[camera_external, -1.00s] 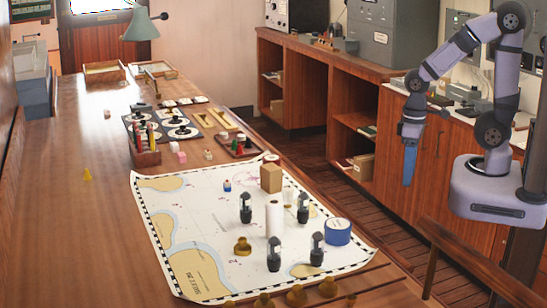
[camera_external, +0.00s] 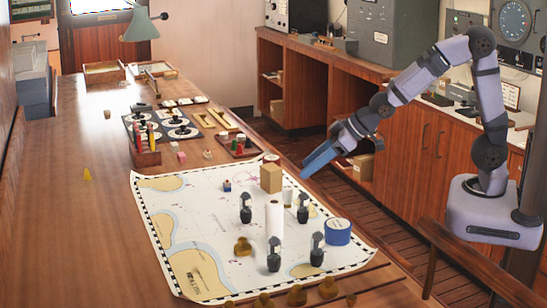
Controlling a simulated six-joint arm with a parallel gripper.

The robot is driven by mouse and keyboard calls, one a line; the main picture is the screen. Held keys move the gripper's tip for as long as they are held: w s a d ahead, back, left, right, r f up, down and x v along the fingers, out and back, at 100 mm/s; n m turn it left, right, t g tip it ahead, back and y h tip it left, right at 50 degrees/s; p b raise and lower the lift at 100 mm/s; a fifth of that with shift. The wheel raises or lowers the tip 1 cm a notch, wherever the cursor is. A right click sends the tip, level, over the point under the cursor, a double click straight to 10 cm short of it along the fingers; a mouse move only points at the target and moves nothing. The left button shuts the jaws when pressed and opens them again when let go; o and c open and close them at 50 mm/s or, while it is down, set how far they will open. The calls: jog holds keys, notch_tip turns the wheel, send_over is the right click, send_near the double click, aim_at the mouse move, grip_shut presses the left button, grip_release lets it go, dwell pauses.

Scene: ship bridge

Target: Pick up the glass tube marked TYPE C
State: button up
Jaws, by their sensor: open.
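Several dark, upright tube-like pieces stand on the chart: one at the left (camera_external: 246,209), one at the right (camera_external: 303,210), and two nearer the front (camera_external: 274,256) (camera_external: 317,250). They may be the glass tubes. No marking is readable, so I cannot tell which is TYPE C. My gripper (camera_external: 308,173) is blue and points down and left, just off the chart's upper right edge. It is open, with nothing visible in it, and is apart from all the pieces.
The chart (camera_external: 190,222) lies on the wooden table. A white cylinder (camera_external: 275,220) stands between the dark pieces. A cardboard box (camera_external: 271,178), a blue round tin (camera_external: 338,232) and a brass piece (camera_external: 243,246) are nearby. The table left of the chart is mostly clear.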

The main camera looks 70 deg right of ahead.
jog(key=w+a+r+n+t+y+b, duration=0.1)
jog(key=w+a+n+t+y+b, duration=0.2)
jog(key=w+a, duration=0.5)
jog(key=m+p, duration=0.1)
send_near(246, 207)
jog(key=w+d+r, duration=0.1)
jog(key=shift+w+a+f+t+p, duration=0.2)
jog(key=shift+w+p, duration=0.1)
jog(key=shift+w, duration=0.25)
jog(key=shift+w+a+f+t+p, duration=0.15)
jog(key=shift+w+p, duration=0.1)
jog(key=shift+w, duration=0.35)
jog(key=p+x, duration=0.2)
jog(key=x, duration=0.1)
jog(key=shift+r, duration=0.1)
jog(key=shift+p+x, duration=0.45)
jog(key=shift+x, duration=0.7)
jog(key=shift+s, duration=0.1)
jog(key=shift+c, duration=0.2)
